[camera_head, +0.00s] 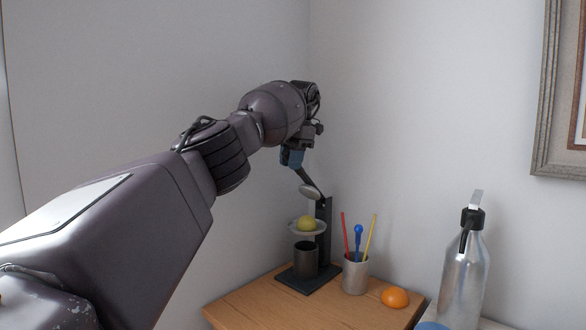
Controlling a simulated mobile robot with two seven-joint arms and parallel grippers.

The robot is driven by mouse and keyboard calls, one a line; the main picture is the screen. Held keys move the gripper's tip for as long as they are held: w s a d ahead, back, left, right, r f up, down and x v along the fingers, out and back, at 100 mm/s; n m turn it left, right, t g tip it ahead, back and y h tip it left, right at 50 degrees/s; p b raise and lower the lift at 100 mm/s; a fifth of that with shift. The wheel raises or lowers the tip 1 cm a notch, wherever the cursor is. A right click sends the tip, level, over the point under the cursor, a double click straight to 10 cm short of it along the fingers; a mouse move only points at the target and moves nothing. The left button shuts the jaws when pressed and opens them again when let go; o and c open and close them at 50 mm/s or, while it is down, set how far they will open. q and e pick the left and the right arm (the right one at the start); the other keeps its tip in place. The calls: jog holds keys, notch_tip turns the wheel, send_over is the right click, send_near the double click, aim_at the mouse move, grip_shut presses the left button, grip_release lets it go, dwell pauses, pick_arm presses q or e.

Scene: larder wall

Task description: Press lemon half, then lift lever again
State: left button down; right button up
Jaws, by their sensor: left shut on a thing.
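The press is a dark stand (324,237) with a flat base on a wooden surface. Its lever (308,181) is raised, slanting up to the left, with a pale round press head (310,192) under it. The yellow lemon half (306,223) sits in a light dish-shaped holder (294,229), below and apart from the press head. A dark cup (306,259) stands under the holder. My left gripper (292,158) is shut on the upper end of the lever, and its fingers hide that end. My right gripper is not in view.
A light cup (355,275) with several thin coloured utensils stands right of the press. An orange half-round fruit (395,297) lies near it. A metal bottle (463,275) stands at the right. White walls close the corner behind; the wood (290,312) in front is clear.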

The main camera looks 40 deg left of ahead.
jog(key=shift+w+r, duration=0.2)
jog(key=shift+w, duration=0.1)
